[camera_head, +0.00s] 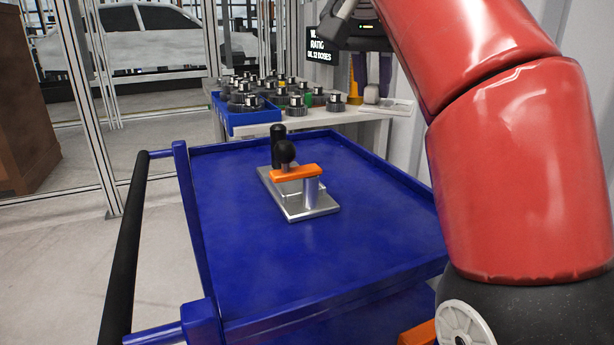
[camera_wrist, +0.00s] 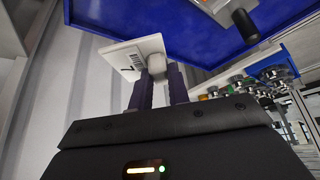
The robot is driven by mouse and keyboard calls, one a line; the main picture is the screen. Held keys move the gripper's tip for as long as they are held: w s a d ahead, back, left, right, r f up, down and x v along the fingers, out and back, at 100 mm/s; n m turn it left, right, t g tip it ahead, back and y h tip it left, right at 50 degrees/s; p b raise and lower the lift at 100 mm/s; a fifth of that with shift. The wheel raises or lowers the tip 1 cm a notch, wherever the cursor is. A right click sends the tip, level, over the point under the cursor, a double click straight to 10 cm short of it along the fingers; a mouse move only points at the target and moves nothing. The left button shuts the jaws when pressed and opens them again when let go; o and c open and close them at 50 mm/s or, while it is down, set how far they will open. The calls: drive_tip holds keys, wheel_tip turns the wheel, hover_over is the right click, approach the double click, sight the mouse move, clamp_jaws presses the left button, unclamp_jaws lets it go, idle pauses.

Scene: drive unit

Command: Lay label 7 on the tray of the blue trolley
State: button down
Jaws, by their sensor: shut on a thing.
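My gripper (camera_wrist: 158,80) is shut on the grey knob of a white label (camera_wrist: 128,57), holding it off any surface. The label has dark print that I cannot read clearly in the wrist view. In the head view the label (camera_head: 396,105) shows as a thin pale plate below my gripper (camera_head: 372,84), beyond the far right part of the blue trolley. The trolley's blue tray (camera_head: 235,250) fills the middle of the head view and shows at the top of the wrist view (camera_wrist: 205,30).
A metal fixture (camera_head: 310,208) with an orange bar and black knobs sits on the tray's far half. Behind stands a pale table (camera_head: 345,115) with a blue bin (camera_head: 245,118) of several metal parts. The tray's near and left areas are clear. A pale wall stands at right.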

wheel_tip(320, 180, down, 20)
drive_tip(key=b, duration=0.8)
drive_tip(key=shift+f, duration=0.1)
drive_tip(key=c, duration=1.3)
unclamp_jaws()
drive_tip(key=shift+c, duration=0.2)
drive_tip(key=shift+r, duration=0.45)
drive_tip(key=p+v, duration=0.3)
drive_tip(key=v, duration=0.8)
drive_tip(key=shift+r, duration=0.2)
drive_tip(key=shift+s, duration=0.15)
